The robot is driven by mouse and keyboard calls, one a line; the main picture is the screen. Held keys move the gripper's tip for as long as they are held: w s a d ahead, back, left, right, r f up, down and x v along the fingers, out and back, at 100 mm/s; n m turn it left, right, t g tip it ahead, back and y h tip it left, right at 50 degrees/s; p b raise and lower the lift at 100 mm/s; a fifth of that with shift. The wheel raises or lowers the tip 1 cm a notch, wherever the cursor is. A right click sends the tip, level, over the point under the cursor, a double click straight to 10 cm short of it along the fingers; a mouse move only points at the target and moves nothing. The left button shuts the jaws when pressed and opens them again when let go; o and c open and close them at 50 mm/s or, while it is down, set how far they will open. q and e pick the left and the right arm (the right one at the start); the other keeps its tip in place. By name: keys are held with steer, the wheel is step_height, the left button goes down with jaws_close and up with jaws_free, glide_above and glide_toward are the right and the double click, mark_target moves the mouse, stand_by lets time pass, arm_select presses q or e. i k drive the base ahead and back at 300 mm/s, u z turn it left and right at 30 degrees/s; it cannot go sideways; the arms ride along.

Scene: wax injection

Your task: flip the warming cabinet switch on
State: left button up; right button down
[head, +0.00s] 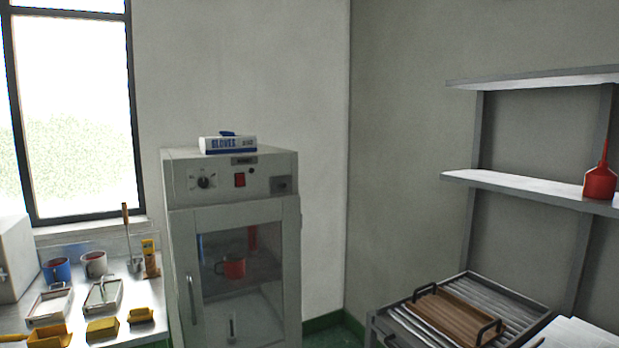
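The warming cabinet (183,240) stands against the back wall, left of centre, with its glass door closed. A red switch (240,180) sits in the middle of its upper control panel. It is too small to tell which way the switch is set. A round dial (204,182) is left of the switch. Behind the glass a red mug (233,266) stands on a shelf, with other items partly visible. Neither of my grippers is in view.
A glove box (228,145) lies on the cabinet. Left, a bench holds mugs (94,263), trays (50,305) and yellow blocks (102,328). Right, a roller table (400,318) bears a brown handled board (455,316). A shelf (520,185) holds a red oil can (600,182).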

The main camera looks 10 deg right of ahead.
mark_target(240, 178)
steer(key=u, duration=0.05)
steer(key=i, duration=1.05)
steer(key=u, duration=0.75)
steer(key=i, duration=0.25)
steer(key=u, duration=0.25)
